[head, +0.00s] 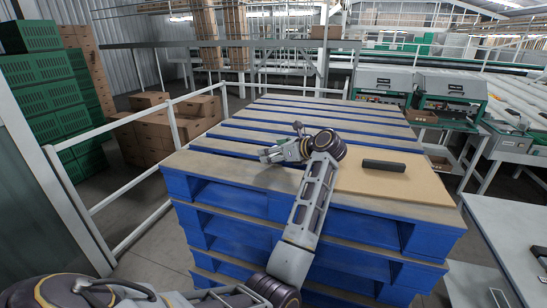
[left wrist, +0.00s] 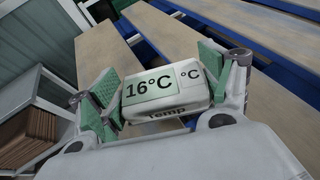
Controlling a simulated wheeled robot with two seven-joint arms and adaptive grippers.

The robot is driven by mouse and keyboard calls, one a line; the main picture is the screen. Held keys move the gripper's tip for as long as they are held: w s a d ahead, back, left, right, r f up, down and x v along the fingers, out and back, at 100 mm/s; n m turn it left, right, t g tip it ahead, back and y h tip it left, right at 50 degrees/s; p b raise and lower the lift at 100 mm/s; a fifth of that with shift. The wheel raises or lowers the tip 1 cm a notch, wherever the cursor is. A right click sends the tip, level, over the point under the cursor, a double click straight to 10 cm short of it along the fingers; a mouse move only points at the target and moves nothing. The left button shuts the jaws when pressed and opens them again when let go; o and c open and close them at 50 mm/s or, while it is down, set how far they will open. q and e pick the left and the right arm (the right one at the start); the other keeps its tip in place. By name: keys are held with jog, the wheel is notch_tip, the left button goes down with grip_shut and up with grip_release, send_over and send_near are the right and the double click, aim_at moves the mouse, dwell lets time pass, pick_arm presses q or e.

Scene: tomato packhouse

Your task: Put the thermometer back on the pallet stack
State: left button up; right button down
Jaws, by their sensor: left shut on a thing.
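In the head view my left gripper (head: 272,154) is over the near left part of the pallet stack (head: 240,199), a pile of blue pallets with tan top boards. I cannot clearly make out the thermometer there. Whether it touches the boards I cannot tell. My right gripper is not in view.
A dark bar-shaped object (head: 384,165) lies on a tan sheet (head: 420,186) at the stack's right side. Bare boards lie behind my gripper. A white railing (head: 135,196) and cartons (head: 160,130) stand left. A grey table (head: 510,240) is at the right.

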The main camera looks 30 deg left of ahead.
pick_arm(q)
jog(key=shift+f, duration=1.1)
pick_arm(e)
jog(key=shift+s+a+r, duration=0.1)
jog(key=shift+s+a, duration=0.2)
pick_arm(q)
jog(key=shift+f, duration=0.15)
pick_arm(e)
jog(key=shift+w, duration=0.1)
pick_arm(q)
jog(key=o, duration=1.2)
jog(key=shift+c, duration=0.2)
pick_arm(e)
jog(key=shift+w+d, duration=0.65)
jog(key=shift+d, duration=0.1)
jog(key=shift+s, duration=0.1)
